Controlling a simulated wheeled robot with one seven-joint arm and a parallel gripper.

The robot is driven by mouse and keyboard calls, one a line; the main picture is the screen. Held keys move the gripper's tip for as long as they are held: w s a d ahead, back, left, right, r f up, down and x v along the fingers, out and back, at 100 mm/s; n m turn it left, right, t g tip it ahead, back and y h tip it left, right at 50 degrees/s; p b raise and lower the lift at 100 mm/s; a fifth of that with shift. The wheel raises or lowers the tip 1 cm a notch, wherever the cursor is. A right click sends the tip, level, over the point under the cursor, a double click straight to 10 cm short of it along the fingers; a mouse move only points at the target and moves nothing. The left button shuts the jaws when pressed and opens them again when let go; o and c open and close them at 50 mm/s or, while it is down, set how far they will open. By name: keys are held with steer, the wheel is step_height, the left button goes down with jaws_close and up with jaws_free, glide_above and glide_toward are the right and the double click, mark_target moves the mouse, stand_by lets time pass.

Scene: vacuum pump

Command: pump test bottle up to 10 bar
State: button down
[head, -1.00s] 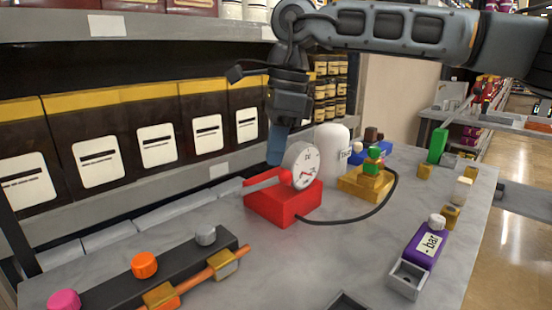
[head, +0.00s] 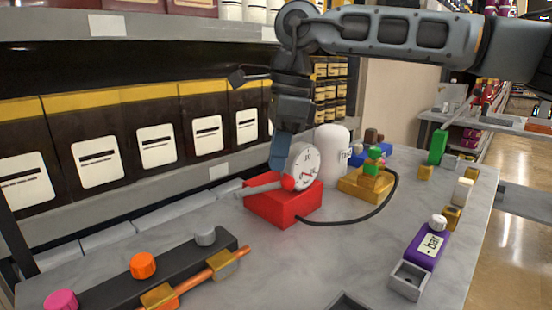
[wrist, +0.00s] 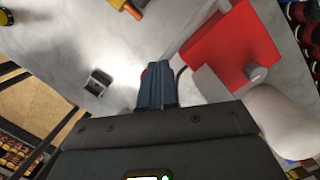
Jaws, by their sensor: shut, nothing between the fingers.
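The red pump base (head: 283,207) stands mid-table with a round white dial gauge (head: 305,166) on it. The gauge's red needle is too small to read. A grey lever (head: 262,189) with a red ball end (head: 288,183) lies low across the front of the pump. My gripper (head: 279,163) is shut and empty, pointing down just above the lever and left of the gauge. Contact with the lever cannot be told. The white bottle (head: 331,158) stands behind the gauge. The wrist view shows my closed fingers (wrist: 157,84) beside the red base (wrist: 232,48), with a sliver of red behind them.
A black hose (head: 352,222) runs from the pump to a yellow block with green parts (head: 366,181). A purple "bar" block (head: 427,245) stands front right. A dark rail with knobs (head: 190,255) lies front left. Shelves with boxes (head: 95,160) line the back.

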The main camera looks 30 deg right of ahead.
mark_target(296, 182)
steer(key=shift+s+d+f+b, duration=0.2)
steer(key=shift+s+f+b, duration=0.45)
steer(key=shift+f, duration=0.15)
steer(key=shift+s+d+f+b, duration=0.2)
steer(key=shift+s+f+b, duration=0.4)
steer(key=shift+f+b, duration=0.15)
steer(key=shift+s+d+f+b, duration=0.2)
steer(key=shift+s+f+b, duration=0.45)
steer(key=shift+f, duration=0.2)
stand_by(3.4)
stand_by(0.5)
steer(key=w+a+r+p, duration=0.2)
steer(key=w+r+p, duration=0.4)
steer(key=r, duration=0.2)
steer(key=shift+w, duration=0.2)
stand_by(1.1)
